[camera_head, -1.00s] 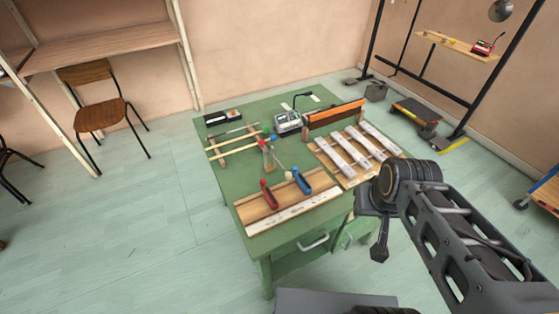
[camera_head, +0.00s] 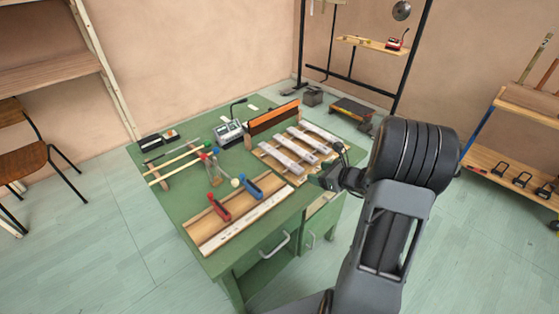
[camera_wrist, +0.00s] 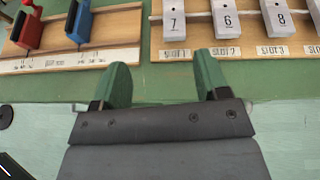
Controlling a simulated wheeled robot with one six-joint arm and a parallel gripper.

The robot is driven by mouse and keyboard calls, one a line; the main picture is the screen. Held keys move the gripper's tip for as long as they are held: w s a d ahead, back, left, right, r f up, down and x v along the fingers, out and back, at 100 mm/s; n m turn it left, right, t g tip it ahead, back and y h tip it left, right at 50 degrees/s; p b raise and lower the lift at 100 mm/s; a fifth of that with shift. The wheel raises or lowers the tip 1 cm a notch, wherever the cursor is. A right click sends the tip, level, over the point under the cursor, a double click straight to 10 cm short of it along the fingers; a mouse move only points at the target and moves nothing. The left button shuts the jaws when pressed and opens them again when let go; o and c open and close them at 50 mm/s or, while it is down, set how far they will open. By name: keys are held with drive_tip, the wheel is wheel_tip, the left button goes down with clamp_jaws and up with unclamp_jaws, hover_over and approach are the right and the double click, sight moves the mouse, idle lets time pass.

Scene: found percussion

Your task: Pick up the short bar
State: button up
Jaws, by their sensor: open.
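I cannot tell which is shortest. My gripper (camera_wrist: 163,75) is open and empty, with green fingers short of the board's front edge, below bars 7 and 6 in the picture. In the head view my gripper (camera_head: 328,179) is beside the board's near right edge.
A wooden tray with a ruler strip (camera_head: 240,222) carries a red-handled tool (camera_head: 219,207) and a blue-handled tool (camera_head: 249,186), left of the bars. A grey device (camera_head: 228,132) and rods on supports (camera_head: 178,164) occupy the back of the green bench (camera_head: 185,200).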

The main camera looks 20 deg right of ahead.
drive_tip(key=m, duration=0.1)
approach(292, 165)
drive_tip(key=shift+w+a+f+t+h, duration=0.3)
drive_tip(key=shift+w+a+f, duration=0.2)
drive_tip(key=shift+w, duration=0.1)
drive_tip(key=shift+x, duration=3.1)
drive_tip(key=shift+c, duration=0.5)
drive_tip(key=c, duration=1)
